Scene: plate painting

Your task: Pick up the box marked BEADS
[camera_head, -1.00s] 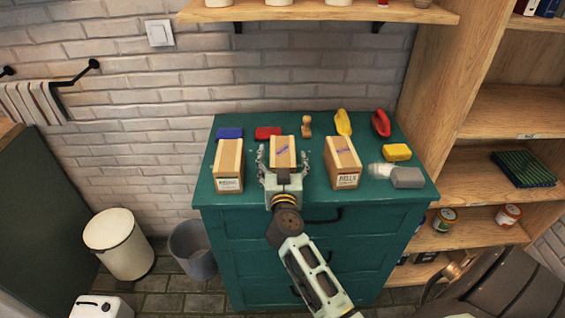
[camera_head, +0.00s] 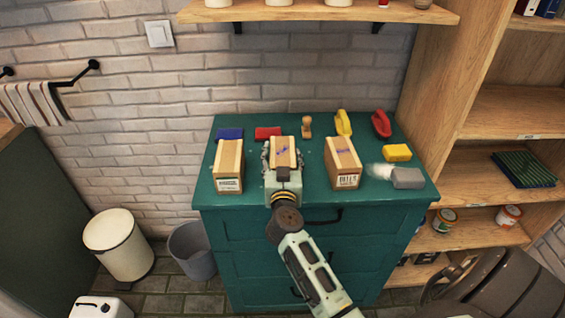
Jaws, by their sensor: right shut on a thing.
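Three cardboard boxes stand in a row on a green cabinet (camera_head: 320,200). My right gripper (camera_head: 283,155) is shut on the middle box (camera_head: 284,146), with a finger on each side of it. My left gripper is not in view.
Behind the boxes lie a blue block (camera_head: 230,134), a red block (camera_head: 267,133), a wooden stamp (camera_head: 307,127), and yellow (camera_head: 343,123) and red (camera_head: 381,124) handled things. A shelf (camera_head: 320,14) hangs above.

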